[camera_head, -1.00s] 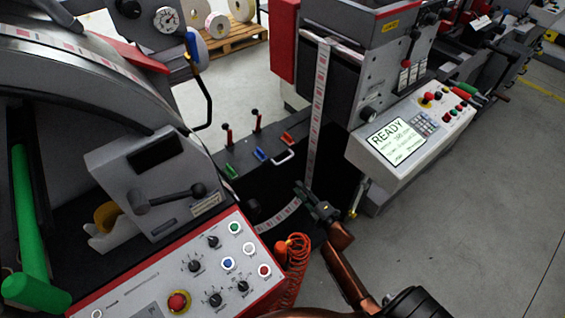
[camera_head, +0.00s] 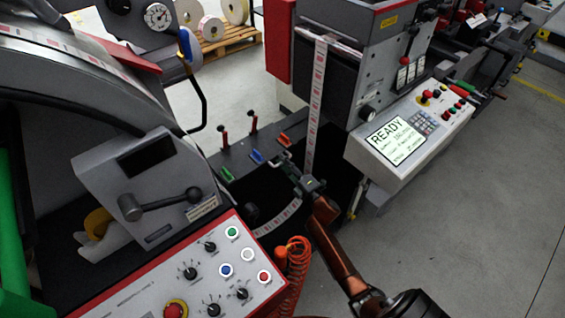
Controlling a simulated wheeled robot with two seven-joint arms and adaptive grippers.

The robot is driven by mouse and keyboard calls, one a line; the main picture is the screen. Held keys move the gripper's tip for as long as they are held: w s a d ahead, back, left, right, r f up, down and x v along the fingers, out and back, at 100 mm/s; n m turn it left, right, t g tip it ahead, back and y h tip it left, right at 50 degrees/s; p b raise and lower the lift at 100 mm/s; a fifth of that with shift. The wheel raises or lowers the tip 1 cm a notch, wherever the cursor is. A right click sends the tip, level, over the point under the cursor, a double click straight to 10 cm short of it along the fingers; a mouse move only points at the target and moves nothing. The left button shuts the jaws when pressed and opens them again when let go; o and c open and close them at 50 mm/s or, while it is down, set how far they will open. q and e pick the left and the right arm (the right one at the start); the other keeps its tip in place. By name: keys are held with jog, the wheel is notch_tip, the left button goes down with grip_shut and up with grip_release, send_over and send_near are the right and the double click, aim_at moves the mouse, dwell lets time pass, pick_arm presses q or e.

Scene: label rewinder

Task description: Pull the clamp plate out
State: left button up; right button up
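My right gripper (camera_head: 289,168) reaches in from the lower right, over the dark front of the machine bed. The plate itself is hard to make out in the dark there. My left gripper is not in view.
The printed label web (camera_head: 315,105) hangs close behind my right gripper. A button panel (camera_head: 205,262), an orange coiled hose (camera_head: 293,262) and the READY console (camera_head: 398,138) flank the arm.

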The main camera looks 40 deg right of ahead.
grip_shut()
dwell(0.7)
